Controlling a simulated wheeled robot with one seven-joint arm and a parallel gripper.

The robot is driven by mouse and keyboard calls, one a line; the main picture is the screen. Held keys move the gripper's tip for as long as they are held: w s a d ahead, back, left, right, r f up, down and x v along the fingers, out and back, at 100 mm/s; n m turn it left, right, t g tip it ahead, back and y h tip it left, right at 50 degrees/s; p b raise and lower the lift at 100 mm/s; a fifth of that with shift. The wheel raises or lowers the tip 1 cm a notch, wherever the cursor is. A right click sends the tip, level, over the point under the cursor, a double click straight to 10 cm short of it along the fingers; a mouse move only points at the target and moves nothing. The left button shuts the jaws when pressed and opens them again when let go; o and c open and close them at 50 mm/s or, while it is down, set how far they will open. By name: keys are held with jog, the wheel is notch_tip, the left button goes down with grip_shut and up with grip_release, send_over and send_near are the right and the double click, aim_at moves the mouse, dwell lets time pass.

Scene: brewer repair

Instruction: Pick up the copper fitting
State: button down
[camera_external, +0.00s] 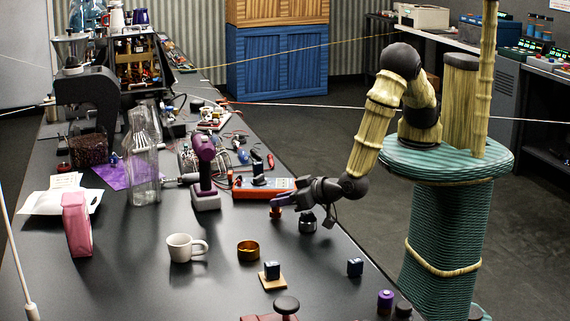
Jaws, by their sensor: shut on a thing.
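My gripper (279,203) reaches down over the dark table (215,280), to the right of the purple drill. A small copper-coloured fitting (276,213) shows right at its fingertips, and the jaws are shut on it. The gripper hides the fitting's upper part. I cannot tell whether the fitting touches the table or hangs just above it.
A dark metal cup (307,222) stands close to the right of my gripper. A brass ring (248,250), a white mug (184,248) and a small dark block (355,267) stand nearer the camera.

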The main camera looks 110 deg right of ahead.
notch_tip(320, 180, up, 9)
jog(key=shift+b, duration=0.35)
jog(key=shift+r, duration=0.1)
dwell(0.4)
